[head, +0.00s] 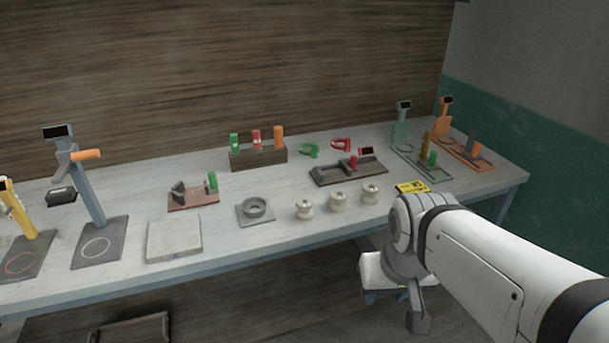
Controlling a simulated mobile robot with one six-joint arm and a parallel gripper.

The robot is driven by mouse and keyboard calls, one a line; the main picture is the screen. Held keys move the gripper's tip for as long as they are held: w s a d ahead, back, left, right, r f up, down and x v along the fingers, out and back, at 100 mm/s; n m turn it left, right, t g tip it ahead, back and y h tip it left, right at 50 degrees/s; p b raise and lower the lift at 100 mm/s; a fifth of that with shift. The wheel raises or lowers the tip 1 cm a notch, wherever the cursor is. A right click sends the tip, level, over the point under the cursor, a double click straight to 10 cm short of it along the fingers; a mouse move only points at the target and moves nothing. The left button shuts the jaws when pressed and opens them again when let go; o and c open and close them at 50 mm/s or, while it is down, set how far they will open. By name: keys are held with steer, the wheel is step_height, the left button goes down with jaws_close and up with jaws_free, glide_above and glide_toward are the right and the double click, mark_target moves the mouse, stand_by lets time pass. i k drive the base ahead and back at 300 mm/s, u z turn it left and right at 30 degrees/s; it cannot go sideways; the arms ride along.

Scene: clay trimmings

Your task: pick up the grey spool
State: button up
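Three small pale spools stand upright in a row near the front edge of the bench: a left spool (304,210), a middle spool (339,202) and a right spool (370,194). All three look pale grey to cream, and I cannot tell which is the grey one by colour. My arm comes in from the lower right, and its far end hangs in front of the bench, below the top and to the right of the spools. It is apart from them. The fingers of my gripper cannot be made out clearly.
A ring on a grey plate (255,208) sits left of the spools, then a pale slab (174,240). Behind are a dark tray (347,172) and a wooden block (258,157) holding coloured cylinders. A yellow tag (411,187) lies right. Stands flank both ends.

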mark_target(305, 208)
steer(key=i, duration=1)
steer(key=u, duration=0.05)
